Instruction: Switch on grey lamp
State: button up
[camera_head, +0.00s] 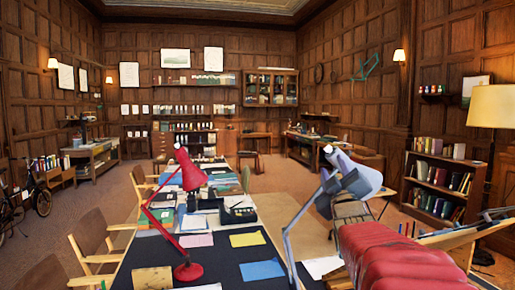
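The grey lamp (291,238) stands at the right side of the near dark-topped table. Its thin grey arm rises and bends to a pale grey head (366,179) on the right, with a darker grey part in it. I see no glow from the head. Its base is cut off or hidden at the bottom edge, and I cannot make out a switch. A red lamp (190,172) with a round red base (188,271) stands to its left on the same table. I cannot make out my gripper anywhere in this view.
The near table (222,262) holds coloured papers and a black box (238,210). A large red ribbed thing (395,262) fills the lower right. Wooden chairs (96,240) line the left. A bookcase (440,187) and lit floor lamp (491,106) stand right. Floor is open at left.

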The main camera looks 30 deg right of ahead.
aim_at(327, 148)
dwell(0.3)
jog(key=shift+x, duration=6.95)
jog(key=shift+c, duration=0.2)
grip_shut()
